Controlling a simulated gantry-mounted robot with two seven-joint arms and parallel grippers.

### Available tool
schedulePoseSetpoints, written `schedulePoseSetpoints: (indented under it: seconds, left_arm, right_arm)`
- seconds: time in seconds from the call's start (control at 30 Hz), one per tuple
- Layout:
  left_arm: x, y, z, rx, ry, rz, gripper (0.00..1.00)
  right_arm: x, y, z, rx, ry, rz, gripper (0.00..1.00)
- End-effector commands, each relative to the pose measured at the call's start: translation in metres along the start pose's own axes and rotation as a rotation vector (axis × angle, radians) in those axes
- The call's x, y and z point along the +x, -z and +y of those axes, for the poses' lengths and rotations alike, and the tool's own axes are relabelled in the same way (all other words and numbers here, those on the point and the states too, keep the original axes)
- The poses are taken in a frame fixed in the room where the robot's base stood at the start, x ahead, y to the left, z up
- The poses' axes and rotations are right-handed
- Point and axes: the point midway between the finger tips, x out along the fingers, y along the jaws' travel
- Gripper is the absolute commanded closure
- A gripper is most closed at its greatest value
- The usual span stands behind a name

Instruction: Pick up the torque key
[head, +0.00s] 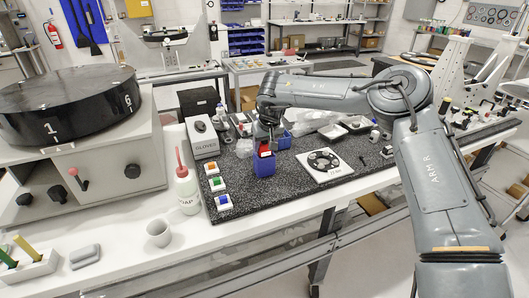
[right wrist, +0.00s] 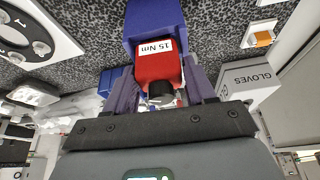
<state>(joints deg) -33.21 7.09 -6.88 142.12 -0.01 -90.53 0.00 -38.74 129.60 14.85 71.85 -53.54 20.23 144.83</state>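The torque key is a red block (right wrist: 158,66) with a white "15 Nm" label and a dark round end. It stands in a blue holder (head: 264,166) on the speckled mat; its red top (head: 264,149) shows in the head view. My right gripper (right wrist: 162,82) is at the key, with one purple finger on each side of the red block. The fingers look very close to its sides, but I cannot tell whether they grip it. The key's lower part is hidden inside the holder. My left gripper is in neither view.
A white plate with a black ring (head: 323,162) lies right of the holder. A gloves box (head: 202,138), coloured button blocks (head: 216,184) and a squeeze bottle (head: 187,188) stand to the left. Blue bins and clear bags lie behind. The mat's front part (head: 268,197) is clear.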

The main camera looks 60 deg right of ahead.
Motion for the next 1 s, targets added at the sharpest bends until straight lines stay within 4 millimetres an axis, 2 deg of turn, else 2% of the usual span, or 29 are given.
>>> schedulePoseSetpoints:
  seconds: [0.03,0.27,0.5,0.63,1.0]
  left_arm:
    - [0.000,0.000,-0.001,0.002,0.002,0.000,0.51]
    - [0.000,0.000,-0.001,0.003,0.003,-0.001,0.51]
    - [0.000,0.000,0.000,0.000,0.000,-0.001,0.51]
    - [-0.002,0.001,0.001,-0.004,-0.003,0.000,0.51]
    - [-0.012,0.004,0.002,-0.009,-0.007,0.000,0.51]
  right_arm:
    - [0.000,0.000,0.000,0.000,0.000,0.000,0.53]
    - [0.000,0.000,0.000,0.000,0.000,0.000,0.88]
    - [-0.002,0.001,0.000,0.000,0.001,0.002,0.88]
    - [-0.010,0.005,-0.001,0.001,0.001,0.003,0.88]
    - [-0.066,0.028,-0.001,0.001,0.001,0.004,0.88]
